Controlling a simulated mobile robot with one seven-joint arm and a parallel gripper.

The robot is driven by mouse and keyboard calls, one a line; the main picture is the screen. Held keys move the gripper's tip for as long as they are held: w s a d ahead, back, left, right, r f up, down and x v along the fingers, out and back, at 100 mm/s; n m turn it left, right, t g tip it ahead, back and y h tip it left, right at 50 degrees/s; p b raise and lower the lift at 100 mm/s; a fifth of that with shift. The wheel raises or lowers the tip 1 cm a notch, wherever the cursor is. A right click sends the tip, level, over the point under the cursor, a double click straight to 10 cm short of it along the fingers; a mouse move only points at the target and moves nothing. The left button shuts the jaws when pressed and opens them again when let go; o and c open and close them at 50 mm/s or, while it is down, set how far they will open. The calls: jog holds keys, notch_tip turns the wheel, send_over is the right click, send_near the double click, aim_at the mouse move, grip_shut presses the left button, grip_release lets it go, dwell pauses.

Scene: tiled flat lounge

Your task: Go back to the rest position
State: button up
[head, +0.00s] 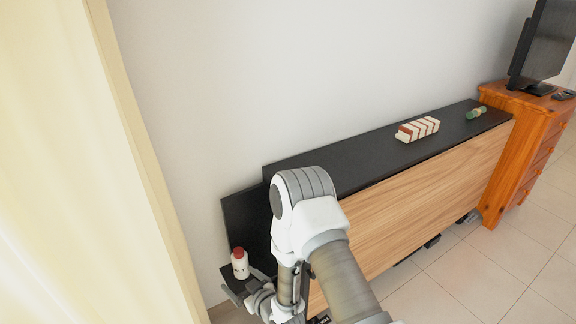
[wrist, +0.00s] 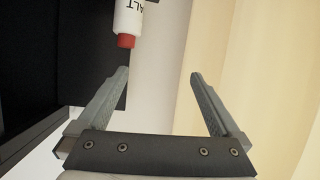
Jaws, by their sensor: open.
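My gripper (head: 243,284) is low at the left end of the black-topped unit in the head view, with my arm in front of part of the unit. In the wrist view its two fingers (wrist: 160,75) are spread wide with nothing between them. A white salt bottle with a red cap (head: 239,264) stands upright on the lower black shelf (head: 243,217), just beyond the gripper. The bottle also shows at the top of the wrist view (wrist: 128,22), apart from the fingers, with its upper part in the picture cut off.
The long wood-fronted unit (head: 420,205) holds a red-and-white block row (head: 417,130) and a small green item (head: 477,112). An orange wooden cabinet (head: 530,130) with a television (head: 540,45) stands at right. A cream curtain (head: 70,170) hangs at left. Tiled floor (head: 480,280) lies open at lower right.

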jog(key=w+d+r+m+h, duration=0.1)
jog(key=w+d+r+h, duration=0.35)
jog(key=r, duration=0.85)
jog(key=d+r+m+h, duration=0.1)
jog(key=d+r+m, duration=0.1)
jog(key=d+r, duration=0.9)
jog(key=s+d+r+m+g+h, duration=0.15)
jog(key=s+d+r, duration=0.3)
jog(key=s, duration=0.45)
jog(key=s+d+r+m+g+h, duration=0.1)
jog(key=s+d+r+m, duration=0.15)
jog(key=s+r, duration=0.55)
jog(key=s+d+r+m+g+h, duration=0.1)
jog(key=s+d+r+m+g, duration=0.3)
jog(key=s, duration=0.7)
notch_tip(320, 180, up, 17)
jog(key=n+t+p, duration=0.2)
jog(key=p, duration=1.6)
jog(key=shift+d, duration=0.45)
jog(key=shift+s+a+f+n, duration=0.1)
jog(key=shift+n, duration=0.2)
